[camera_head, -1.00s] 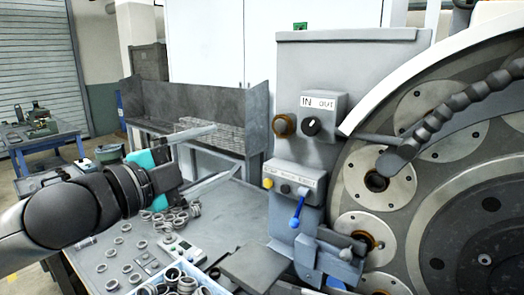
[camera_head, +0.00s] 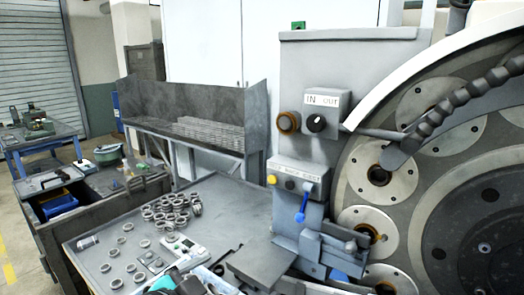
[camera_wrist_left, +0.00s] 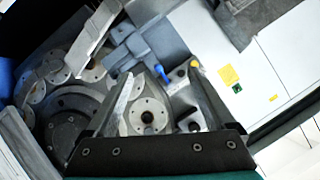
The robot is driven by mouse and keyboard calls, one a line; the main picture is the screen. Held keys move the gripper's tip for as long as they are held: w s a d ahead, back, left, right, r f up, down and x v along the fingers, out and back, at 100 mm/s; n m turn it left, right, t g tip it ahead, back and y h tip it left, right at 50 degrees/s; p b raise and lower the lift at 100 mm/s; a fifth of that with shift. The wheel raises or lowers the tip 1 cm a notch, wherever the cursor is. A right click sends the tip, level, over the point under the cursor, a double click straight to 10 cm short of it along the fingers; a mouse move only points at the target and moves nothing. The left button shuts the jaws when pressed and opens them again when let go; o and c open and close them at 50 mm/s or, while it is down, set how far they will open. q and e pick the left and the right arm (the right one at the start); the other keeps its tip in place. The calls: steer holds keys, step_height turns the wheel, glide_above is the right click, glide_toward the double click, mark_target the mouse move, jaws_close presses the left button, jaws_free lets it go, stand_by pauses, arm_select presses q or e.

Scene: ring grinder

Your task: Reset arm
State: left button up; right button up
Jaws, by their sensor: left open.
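My left gripper (camera_head: 185,285) shows only in part at the bottom edge of the head view, in front of the near edge of the worktable (camera_head: 100,242). In the left wrist view my left gripper (camera_wrist_left: 163,88) has its two grey fingers spread apart, with nothing between them. Beyond the fingers in that view are a round grey disc (camera_wrist_left: 147,117) and a blue lever (camera_wrist_left: 161,74) of the grinder. The rest of my left arm is hidden below the head view. My right gripper does not show.
The grinder's large wheel (camera_head: 490,235) fills the right side. Its control box (camera_head: 300,178) and blue-handled lever (camera_head: 302,207) stand beside the table. Loose metal rings (camera_head: 170,208) and a grey-white gauge (camera_head: 182,248) lie on the table. A dark trough (camera_head: 190,105) stands behind.

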arm_select(q)
steer(key=s+a+f+n+g+y, duration=0.2)
steer(key=s+a+f+n+g, duration=0.25)
steer(key=s+f, duration=0.55)
steer(key=s+a+f+n+g+y, duration=0.3)
steer(key=s+f+n+g, duration=0.15)
steer(key=s+f, duration=0.5)
steer(key=s+f+b, duration=0.2)
steer(key=f+b, duration=0.3)
steer(key=f, duration=1)
steer(key=s+f+b, duration=0.2)
steer(key=f+b, duration=0.2)
steer(key=f, duration=1.1)
steer(key=s+a+f+g+b, duration=0.1)
steer(key=s+f+b, duration=0.3)
steer(key=s+f, duration=0.3)
steer(key=s+a+f+b, duration=0.2)
steer(key=s+f+b, duration=0.3)
steer(key=f, duration=1.1)
steer(key=s, duration=0.3)
steer(key=shift+s+g, duration=0.2)
steer(key=shift+g, duration=0.2)
